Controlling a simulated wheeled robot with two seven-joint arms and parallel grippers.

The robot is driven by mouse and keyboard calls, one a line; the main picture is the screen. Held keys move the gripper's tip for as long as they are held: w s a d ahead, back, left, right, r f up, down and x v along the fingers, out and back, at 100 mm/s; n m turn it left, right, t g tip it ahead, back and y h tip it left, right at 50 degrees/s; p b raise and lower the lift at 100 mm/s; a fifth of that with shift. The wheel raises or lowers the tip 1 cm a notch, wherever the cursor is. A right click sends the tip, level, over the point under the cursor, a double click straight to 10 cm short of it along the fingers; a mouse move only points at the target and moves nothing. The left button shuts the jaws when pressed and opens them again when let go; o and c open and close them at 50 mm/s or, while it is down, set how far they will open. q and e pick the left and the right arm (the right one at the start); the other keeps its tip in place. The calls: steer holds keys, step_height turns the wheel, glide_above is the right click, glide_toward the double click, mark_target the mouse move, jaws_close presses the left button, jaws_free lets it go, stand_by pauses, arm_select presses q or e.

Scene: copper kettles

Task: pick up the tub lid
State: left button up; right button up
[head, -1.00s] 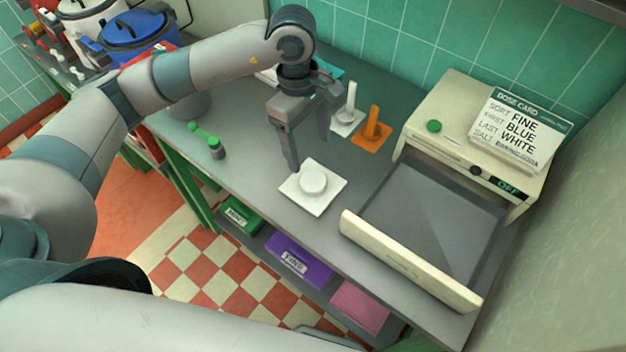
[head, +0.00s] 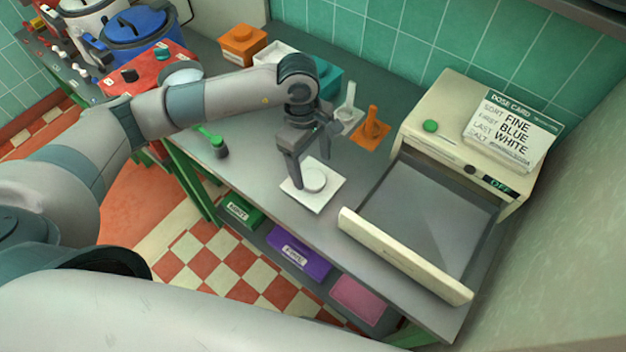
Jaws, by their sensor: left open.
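A white square lid with a round raised disc on top (head: 328,195) lies flat on the grey bench, left of the pulled-out drawer; I take it for the tub lid. My left gripper (head: 311,172) points down over it with its fingers apart and nothing held. One fingertip is low at the left of the disc and the other is behind it. I cannot tell whether they touch the lid. My right gripper is not in view.
The open drawer (head: 405,258) juts out to the right. Orange (head: 243,42) and teal (head: 328,78) tubs stand at the back. White (head: 347,115) and orange (head: 371,130) upright-handled pieces stand behind the gripper. A green-handled item (head: 212,140) lies to the left.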

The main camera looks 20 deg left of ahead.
mark_target(313, 178)
arm_select(q)
steer(key=shift+f+p, duration=0.6)
steer(key=shift+p, duration=0.1)
step_height(313, 178, down, 2)
steer(key=shift+f+p, duration=0.1)
steer(key=shift+p, duration=0.45)
steer(key=shift+d+f, duration=0.1)
steer(key=shift+f, duration=0.35)
steer(key=c, duration=1.2)
